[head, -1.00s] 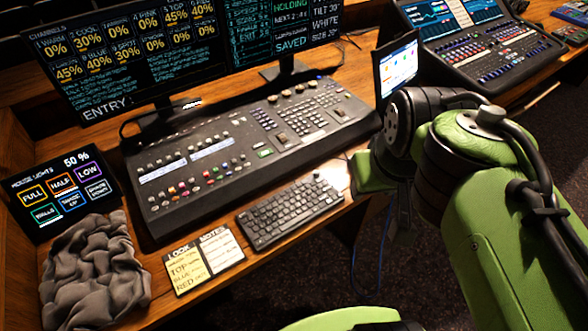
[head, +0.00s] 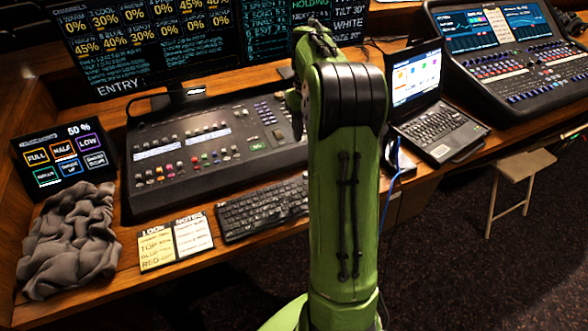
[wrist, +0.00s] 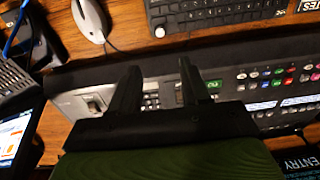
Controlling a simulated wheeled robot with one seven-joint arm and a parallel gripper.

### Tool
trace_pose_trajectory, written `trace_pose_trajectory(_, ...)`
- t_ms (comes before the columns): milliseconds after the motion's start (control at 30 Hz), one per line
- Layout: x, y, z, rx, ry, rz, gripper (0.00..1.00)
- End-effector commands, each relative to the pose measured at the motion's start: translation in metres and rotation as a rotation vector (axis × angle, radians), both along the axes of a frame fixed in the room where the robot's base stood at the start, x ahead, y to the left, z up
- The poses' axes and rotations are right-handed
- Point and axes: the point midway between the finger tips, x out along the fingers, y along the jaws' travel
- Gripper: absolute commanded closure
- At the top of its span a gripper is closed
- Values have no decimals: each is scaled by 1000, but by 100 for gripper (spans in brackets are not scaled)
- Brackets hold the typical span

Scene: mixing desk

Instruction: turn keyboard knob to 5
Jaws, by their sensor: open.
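The black keyboard (head: 265,208) lies on the desk in front of the lighting console; my arm hides its right end in the head view. In the wrist view, turned about, the keyboard (wrist: 225,12) is at the top edge. A small round shape at its near-left corner, probably the keyboard knob (wrist: 159,31), shows there; its setting cannot be read. My gripper (wrist: 158,66) is open and empty, over the console (wrist: 225,88), apart from the keyboard. My own arm hides the gripper in the head view.
A white mouse (wrist: 89,20) lies beside the keyboard. The laptop (head: 436,125) stands right of my arm. Monitors (head: 160,45) rise behind the console (head: 205,150). Note cards (head: 176,240), a grey cloth (head: 72,240) and a small touch panel (head: 66,160) are at left.

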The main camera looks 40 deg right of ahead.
Motion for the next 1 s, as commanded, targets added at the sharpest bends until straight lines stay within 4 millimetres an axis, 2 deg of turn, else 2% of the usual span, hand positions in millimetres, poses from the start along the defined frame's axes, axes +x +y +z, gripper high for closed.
trace_pose_trajectory(400, -1, 1, -104, 3, 4, 0, 53)
trace_pose_trajectory(600, -1, 1, -142, 2, 3, 0, 53)
trace_pose_trajectory(733, -1, 1, -151, -1, 1, 0, 53)
trace_pose_trajectory(967, 0, 1, -151, -1, 0, 0, 53)
trace_pose_trajectory(1000, 0, 1, -151, -1, 0, 0, 57)
